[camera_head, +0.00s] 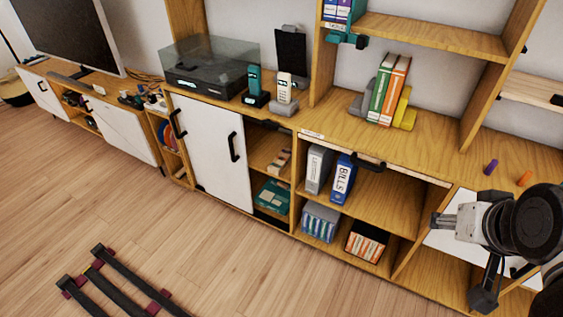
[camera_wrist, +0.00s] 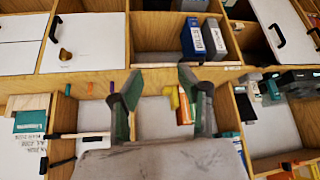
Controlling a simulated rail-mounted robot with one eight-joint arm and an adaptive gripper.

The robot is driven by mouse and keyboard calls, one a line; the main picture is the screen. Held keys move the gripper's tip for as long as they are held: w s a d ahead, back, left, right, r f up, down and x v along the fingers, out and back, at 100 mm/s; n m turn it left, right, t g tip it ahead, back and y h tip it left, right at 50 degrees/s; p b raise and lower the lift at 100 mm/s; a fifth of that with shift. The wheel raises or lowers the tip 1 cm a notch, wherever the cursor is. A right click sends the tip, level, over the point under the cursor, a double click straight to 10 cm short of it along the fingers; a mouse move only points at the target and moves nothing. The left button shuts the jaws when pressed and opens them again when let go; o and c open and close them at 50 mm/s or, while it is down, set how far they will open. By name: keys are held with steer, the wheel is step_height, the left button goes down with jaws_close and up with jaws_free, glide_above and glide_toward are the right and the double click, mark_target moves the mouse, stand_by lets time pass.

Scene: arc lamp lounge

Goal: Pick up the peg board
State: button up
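I cannot make out a peg board for certain in either view. A purple peg (camera_head: 490,166) and an orange peg (camera_head: 525,178) lie on the wooden cabinet top at the right in the head view. Small purple and orange pieces also show left of my fingers in the wrist view. My gripper (camera_wrist: 157,86) is open, with its two fingers spread wide and nothing between them. The end of my arm stands in front of the cabinet at the right of the head view and hides part of it.
Green and orange binders (camera_head: 389,90) stand on the cabinet top, left of the pegs. An upper shelf (camera_head: 430,35) overhangs there. A blue binder (camera_head: 343,178) stands in an open compartment below. Dark rails (camera_head: 130,276) lie on the floor; the floor between is clear.

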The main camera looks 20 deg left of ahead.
stand_by(0.3)
steer(key=o, duration=0.8)
